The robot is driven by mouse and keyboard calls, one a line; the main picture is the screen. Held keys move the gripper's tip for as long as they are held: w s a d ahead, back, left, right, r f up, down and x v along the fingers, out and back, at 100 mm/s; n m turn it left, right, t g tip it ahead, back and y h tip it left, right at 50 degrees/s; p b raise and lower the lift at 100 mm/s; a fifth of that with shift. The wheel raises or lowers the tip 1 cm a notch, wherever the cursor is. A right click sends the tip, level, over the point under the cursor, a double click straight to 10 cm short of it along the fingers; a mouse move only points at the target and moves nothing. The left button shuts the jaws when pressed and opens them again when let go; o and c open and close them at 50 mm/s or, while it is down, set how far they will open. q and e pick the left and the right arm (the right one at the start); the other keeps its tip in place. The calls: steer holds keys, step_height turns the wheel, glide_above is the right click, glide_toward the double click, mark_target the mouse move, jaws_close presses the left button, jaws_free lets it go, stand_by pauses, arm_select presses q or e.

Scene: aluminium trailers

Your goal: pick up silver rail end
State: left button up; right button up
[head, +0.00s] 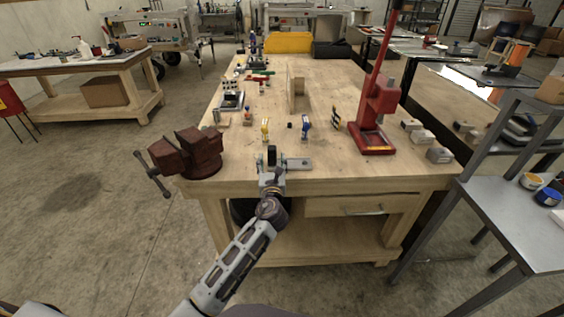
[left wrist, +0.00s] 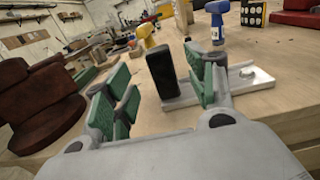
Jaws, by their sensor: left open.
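The silver rail end (head: 299,163) is a pale metal piece at the near edge of the wooden workbench. In the left wrist view its flat silver part (left wrist: 250,79) lies on the bench to the right, partly behind a finger. A dark upright block (left wrist: 162,72) stands beside it and appears to belong to it; I cannot tell how they join. My left gripper (head: 272,168) is at the near side of the piece. Its green-padded fingers (left wrist: 158,88) are open, with the dark block showing in the gap between them. My right gripper is not in view.
A rusty vise (head: 200,152) sits at the bench's near left corner. A red press (head: 372,130) stands at the right. Small yellow and blue tools (head: 305,126) stand just beyond the rail end. A wooden block (head: 296,92) is farther back. The bench has bare room between these.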

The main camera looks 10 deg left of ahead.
mark_target(272, 153)
arm_select(q)
steer(key=shift+x, duration=0.85)
steer(key=shift+r+x, duration=0.15)
steer(key=shift+x, duration=0.7)
steer(key=shift+r+x, duration=0.15)
steer(key=shift+x, duration=1.65)
steer(key=shift+f, duration=0.1)
jaws_close()
